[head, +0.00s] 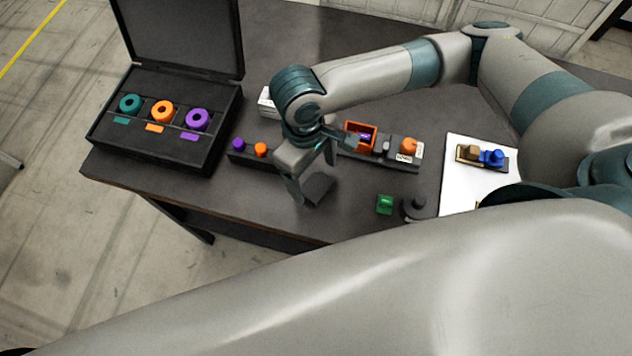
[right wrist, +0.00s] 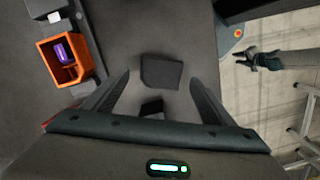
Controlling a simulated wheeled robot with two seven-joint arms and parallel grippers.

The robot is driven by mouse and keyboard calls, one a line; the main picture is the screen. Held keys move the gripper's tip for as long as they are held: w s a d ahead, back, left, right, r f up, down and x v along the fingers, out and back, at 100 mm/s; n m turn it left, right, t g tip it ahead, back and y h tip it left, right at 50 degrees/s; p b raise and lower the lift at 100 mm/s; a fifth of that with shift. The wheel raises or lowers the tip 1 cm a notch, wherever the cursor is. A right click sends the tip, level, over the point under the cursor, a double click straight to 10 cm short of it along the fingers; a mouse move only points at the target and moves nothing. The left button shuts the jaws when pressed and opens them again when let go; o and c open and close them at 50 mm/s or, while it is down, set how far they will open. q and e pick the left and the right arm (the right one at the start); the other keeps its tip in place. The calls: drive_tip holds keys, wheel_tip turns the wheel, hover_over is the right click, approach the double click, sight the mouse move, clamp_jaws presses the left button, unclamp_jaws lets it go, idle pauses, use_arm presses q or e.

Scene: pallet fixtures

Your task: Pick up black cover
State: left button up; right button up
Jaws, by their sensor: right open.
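The black cover (head: 319,188) is a small dark, roughly square piece on the dark table near its front edge. It also shows in the right wrist view (right wrist: 161,72), between the finger ends as seen from above. My right gripper (head: 314,178) is open and points down at the cover, with nothing held. Its fingers stand apart on both sides of the cover in the right wrist view; contact cannot be told. A small darker patch (right wrist: 152,107) lies closer to the palm, unclear what. My left gripper (right wrist: 252,60) shows small over the floor, its fingers apart and empty.
An open black case (head: 155,150) with teal, orange and purple rings stands at the left. Behind the gripper are a rail with knobs (head: 248,153) and an orange box (head: 360,136). A green block (head: 384,205) and a dark round piece (head: 415,207) lie to the right.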

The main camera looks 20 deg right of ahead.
sight(316, 187)
use_arm(q)
drive_tip(key=shift+r, duration=0.55)
use_arm(e)
drive_tip(key=shift+s+f, duration=0.2)
drive_tip(key=shift+f, duration=1.2)
drive_tip(key=c, duration=1.1)
drive_tip(key=shift+r, duration=0.15)
